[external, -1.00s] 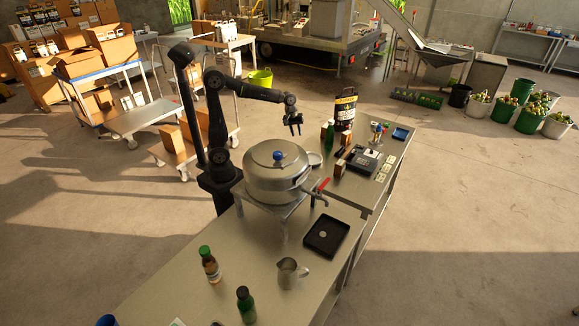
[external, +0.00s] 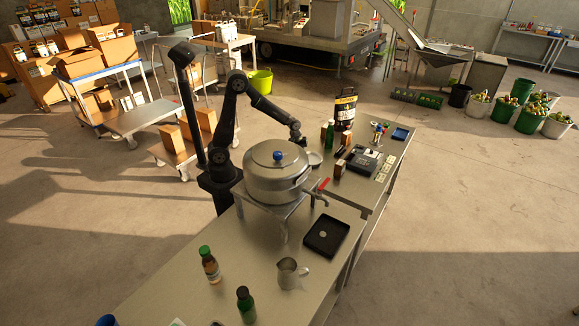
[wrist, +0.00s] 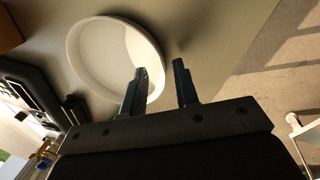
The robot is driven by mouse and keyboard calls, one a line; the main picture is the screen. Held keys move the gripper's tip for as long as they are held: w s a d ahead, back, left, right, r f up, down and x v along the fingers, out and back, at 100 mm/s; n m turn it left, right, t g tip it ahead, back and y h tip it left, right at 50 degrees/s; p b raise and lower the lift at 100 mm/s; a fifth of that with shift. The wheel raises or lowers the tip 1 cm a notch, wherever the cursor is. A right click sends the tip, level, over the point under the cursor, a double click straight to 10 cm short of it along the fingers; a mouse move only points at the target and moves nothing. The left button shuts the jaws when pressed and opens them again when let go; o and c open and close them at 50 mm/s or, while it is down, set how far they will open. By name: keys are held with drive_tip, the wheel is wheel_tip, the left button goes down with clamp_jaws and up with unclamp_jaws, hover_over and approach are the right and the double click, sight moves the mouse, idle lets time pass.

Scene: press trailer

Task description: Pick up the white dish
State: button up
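The white dish (wrist: 104,60) is a round, shallow dish lying on the metal table in the wrist view. In the external view the dish (external: 315,158) shows only partly, beside the large pot. My gripper (wrist: 159,68) is open, its two dark fingers apart. In the wrist picture one finger overlaps the inside of the dish and the other lies outside it, with the right rim between them. I cannot tell how far the tips are above the rim. In the external view the fingertips are hidden behind the pot.
The large lidded pot (external: 276,177) stands on a raised stand close to the dish. A green bottle (external: 330,137), a black-labelled container (external: 345,112) and a black scale-like device (external: 363,161) stand on the right table. A black tray (external: 326,236) lies in front.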

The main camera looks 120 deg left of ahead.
drive_tip(key=shift+x, duration=0.8)
drive_tip(key=shift+c, duration=0.5)
drive_tip(key=shift+r, duration=0.1)
clamp_jaws()
